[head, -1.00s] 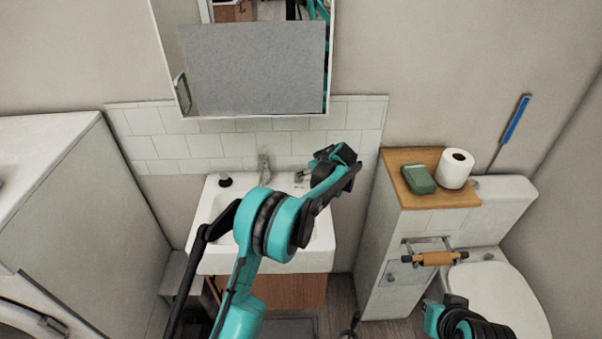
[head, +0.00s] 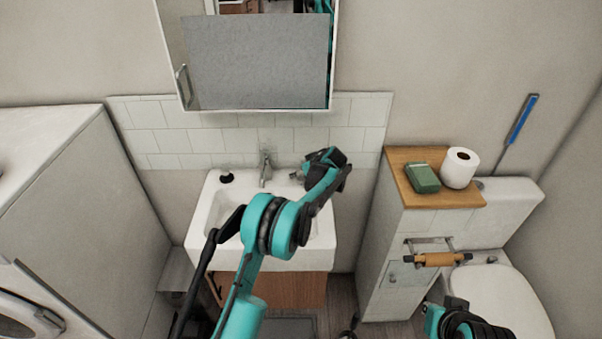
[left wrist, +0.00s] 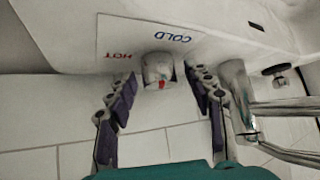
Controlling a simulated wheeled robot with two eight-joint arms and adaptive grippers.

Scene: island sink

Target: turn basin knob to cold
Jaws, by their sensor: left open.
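The basin knob (left wrist: 158,69) is a small grey-white knob with a red mark, on the white basin (head: 200,240). It shows in the left wrist view beside a label with red HOT (left wrist: 118,55) and blue COLD (left wrist: 172,37), upside down. The red mark is on the knob's lower side in that picture. My left gripper (left wrist: 162,82) is open, with one dark finger on each side of the knob; I cannot tell if they touch it. In the head view my left gripper (head: 322,162) is above the basin's back right corner. My right gripper (head: 462,322) is at the bottom right, its jaws unclear.
The metal faucet (head: 265,168) stands close to my left gripper and shows in the left wrist view (left wrist: 238,95). A mirror cabinet (head: 255,60) hangs above. A cabinet with a green box (head: 423,178) and paper roll (head: 459,167) stands right, beside the toilet (head: 500,300).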

